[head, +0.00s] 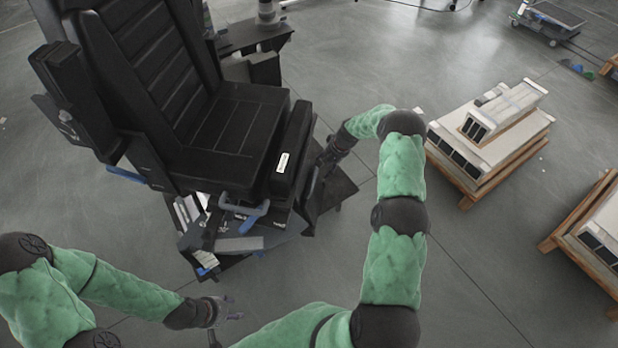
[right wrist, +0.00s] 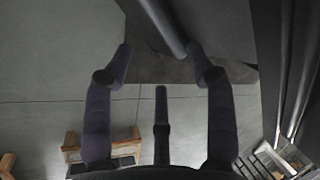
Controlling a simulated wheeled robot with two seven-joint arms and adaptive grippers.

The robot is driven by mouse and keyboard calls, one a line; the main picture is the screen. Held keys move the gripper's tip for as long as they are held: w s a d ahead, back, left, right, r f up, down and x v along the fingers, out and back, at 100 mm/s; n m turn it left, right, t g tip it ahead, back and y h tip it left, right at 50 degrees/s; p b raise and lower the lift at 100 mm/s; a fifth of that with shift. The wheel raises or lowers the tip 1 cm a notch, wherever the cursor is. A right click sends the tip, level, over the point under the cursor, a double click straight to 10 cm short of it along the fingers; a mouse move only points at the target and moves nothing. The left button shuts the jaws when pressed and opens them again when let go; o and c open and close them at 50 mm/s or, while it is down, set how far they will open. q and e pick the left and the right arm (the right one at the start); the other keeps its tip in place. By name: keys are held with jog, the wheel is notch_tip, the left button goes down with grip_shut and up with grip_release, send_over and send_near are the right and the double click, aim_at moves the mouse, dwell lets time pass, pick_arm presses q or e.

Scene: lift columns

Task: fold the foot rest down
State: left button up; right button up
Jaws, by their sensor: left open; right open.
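A black padded chair (head: 225,130) stands at the left in the head view. I cannot tell for sure which part is the foot rest; a dark flat panel (head: 338,190) shows low at the chair's right side. My right gripper (head: 326,166) is beside the seat's right edge, close to that panel and partly hidden. In the right wrist view its fingers (right wrist: 159,52) are spread, with a dark round bar (right wrist: 164,26) ahead between the tips and a dark plate (right wrist: 205,72) beyond. I cannot tell if they touch. My left gripper (head: 230,312) is open and empty over the floor.
A blue handle (head: 245,213) and cluttered hardware sit below the seat front. White units on wooden pallets (head: 490,135) stand at the right. A small dark table (head: 255,38) is behind the chair. The grey floor between chair and pallets is clear, apart from my right arm.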

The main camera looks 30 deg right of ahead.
jog(key=b+x, duration=0.2)
jog(key=x, duration=0.8)
jog(key=shift+b, duration=0.4)
grip_shut()
